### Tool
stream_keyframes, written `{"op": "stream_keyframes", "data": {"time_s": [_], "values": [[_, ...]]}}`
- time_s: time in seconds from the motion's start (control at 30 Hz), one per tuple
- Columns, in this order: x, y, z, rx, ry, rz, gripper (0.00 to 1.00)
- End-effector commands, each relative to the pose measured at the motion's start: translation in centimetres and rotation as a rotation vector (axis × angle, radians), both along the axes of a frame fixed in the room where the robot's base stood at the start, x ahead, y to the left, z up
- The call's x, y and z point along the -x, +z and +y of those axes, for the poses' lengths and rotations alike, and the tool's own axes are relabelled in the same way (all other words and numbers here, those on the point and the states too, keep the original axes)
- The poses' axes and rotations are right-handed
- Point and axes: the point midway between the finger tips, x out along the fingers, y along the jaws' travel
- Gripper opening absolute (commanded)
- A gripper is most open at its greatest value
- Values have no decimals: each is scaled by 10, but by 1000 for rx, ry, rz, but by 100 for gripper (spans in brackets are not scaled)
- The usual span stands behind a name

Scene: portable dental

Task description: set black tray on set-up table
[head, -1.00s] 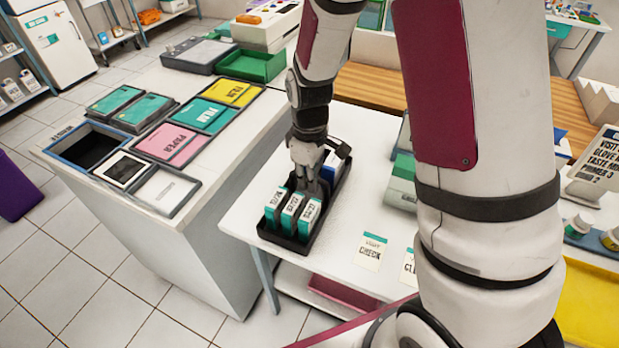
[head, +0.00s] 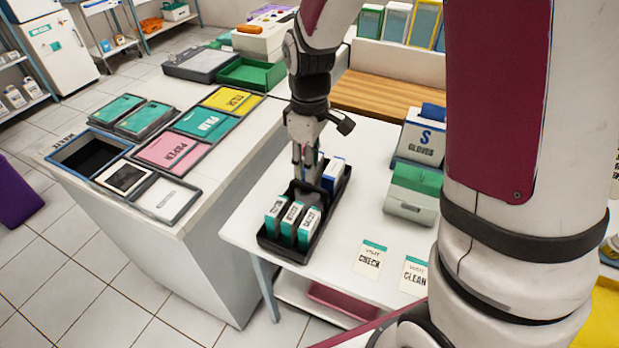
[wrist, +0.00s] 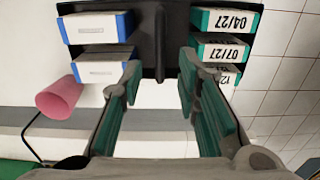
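The black tray (head: 272,249) sits flat on the white table (head: 345,215), near its left edge. It holds several white boxes with teal tops (head: 290,222) at its front end and blue-marked boxes (head: 333,174) at its far end. In the wrist view the tray's central divider (wrist: 160,45) lies beyond and between my fingertips. My gripper (head: 306,172) is just above the tray's middle, fingers apart, with nothing held between them. The wrist view shows its open fingers (wrist: 160,88) clear of the divider.
Cards reading CHECK (head: 370,258) and CLEAN (head: 413,275) lie right of the tray. A gloves box (head: 420,140) and a green-lidded container (head: 412,192) stand at the table's right. The counter (head: 215,215) at left holds labelled trays. A pink cup (wrist: 60,98) shows in the wrist view.

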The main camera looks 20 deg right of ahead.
Motion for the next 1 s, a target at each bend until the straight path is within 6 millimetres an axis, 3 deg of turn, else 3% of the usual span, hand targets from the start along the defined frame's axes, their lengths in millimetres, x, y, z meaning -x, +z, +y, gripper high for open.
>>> {"op": "stream_keyframes", "data": {"time_s": [0.1,0.47,0.7,1.0], "values": [[0,21,0,0,0,-3,30],[11,60,-1,-1,-43,-23,30],[69,121,-7,-19,-252,-111,30],[160,165,-13,-67,-548,-222,30]]}}
